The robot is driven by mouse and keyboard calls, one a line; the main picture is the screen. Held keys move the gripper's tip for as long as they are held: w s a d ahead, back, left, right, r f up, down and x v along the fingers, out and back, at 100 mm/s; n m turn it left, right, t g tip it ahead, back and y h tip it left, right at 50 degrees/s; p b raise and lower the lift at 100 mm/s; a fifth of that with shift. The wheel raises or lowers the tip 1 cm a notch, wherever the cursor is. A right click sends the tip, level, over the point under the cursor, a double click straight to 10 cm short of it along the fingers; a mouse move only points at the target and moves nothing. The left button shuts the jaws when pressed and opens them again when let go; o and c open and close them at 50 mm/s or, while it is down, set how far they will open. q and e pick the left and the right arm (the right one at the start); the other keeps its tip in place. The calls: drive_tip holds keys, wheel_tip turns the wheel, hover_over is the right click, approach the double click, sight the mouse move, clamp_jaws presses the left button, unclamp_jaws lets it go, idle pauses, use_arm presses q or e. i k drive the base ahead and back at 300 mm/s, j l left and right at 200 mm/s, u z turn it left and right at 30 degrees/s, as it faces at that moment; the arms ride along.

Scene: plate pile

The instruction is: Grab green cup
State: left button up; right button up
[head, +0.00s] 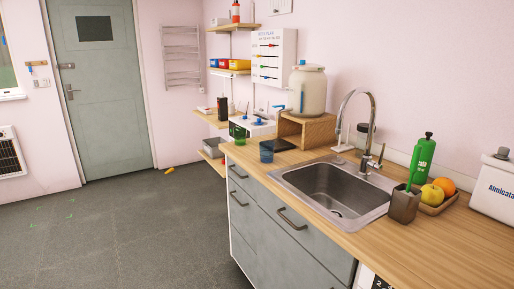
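A small green cup (240,134) stands upright at the far left end of the wooden counter (420,242). It looks translucent, and its details are too small to tell. A dark blue cup (266,152) stands nearer, at the counter's front edge, to the right of the green one. Neither of my grippers is in the head view.
A sink (335,190) with a tall tap (371,110) is set in the counter. A large jar (307,91) stands on a wooden box (309,130) behind the cups. A green bottle (422,160) and a fruit tray (437,207) are at right. The floor (110,235) at left is mostly clear.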

sight(239, 133)
drive_tip(key=z, duration=0.45)
drive_tip(key=i+j+z, duration=0.15)
drive_tip(key=z, duration=0.25)
drive_tip(key=i+j+z, duration=0.15)
drive_tip(key=j+z, duration=0.3)
drive_tip(key=i+j+z, duration=0.2)
drive_tip(key=j, duration=0.15)
drive_tip(key=j+z, duration=0.15)
drive_tip(key=j, duration=0.15)
drive_tip(key=j+z, duration=0.2)
drive_tip(key=j, duration=1.4)
drive_tip(key=i, duration=0.05)
